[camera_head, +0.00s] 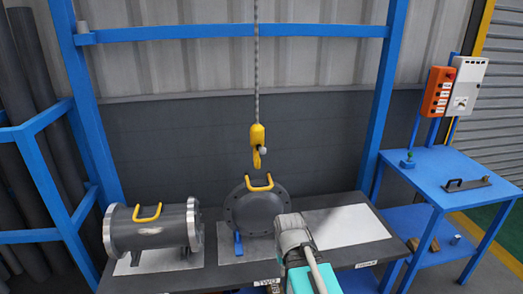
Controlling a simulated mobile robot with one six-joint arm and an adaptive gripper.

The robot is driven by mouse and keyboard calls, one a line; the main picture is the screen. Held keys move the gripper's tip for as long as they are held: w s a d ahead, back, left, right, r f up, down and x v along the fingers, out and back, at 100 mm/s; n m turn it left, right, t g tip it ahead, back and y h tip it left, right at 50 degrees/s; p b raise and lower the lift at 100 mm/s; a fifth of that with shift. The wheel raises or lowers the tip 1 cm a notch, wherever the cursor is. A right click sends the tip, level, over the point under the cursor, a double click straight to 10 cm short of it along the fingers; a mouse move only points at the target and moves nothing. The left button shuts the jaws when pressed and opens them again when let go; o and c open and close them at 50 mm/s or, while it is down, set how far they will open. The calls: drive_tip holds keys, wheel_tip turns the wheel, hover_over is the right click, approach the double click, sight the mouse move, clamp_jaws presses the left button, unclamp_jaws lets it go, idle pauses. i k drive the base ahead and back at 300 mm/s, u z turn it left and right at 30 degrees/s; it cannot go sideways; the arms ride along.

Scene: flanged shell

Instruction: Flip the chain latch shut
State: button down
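A chain (256,70) hangs from above and ends in a yellow hook block (257,135). The yellow hook (257,160) hangs below the block, above the flanged cover and apart from its handle. A small pale part shows on the block's right side; whether it is the latch, and whether the latch is open or shut, is too small to tell. Part of my arm, grey and teal, shows at the bottom centre, below and right of the hook. My gripper's fingers cannot be made out.
A round flanged cover (257,212) with a yellow handle (258,183) stands on the dark bench. A blue piece (238,244) is at its front. A flanged shell (152,232) lies left. A blue frame (225,32) surrounds the hook. A blue side table (440,182) stands right.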

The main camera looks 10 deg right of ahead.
sight(263, 150)
drive_tip(key=u, duration=0.1)
drive_tip(key=i, duration=1)
drive_tip(key=z, duration=0.05)
drive_tip(key=k, duration=0.2)
drive_tip(key=z, duration=0.05)
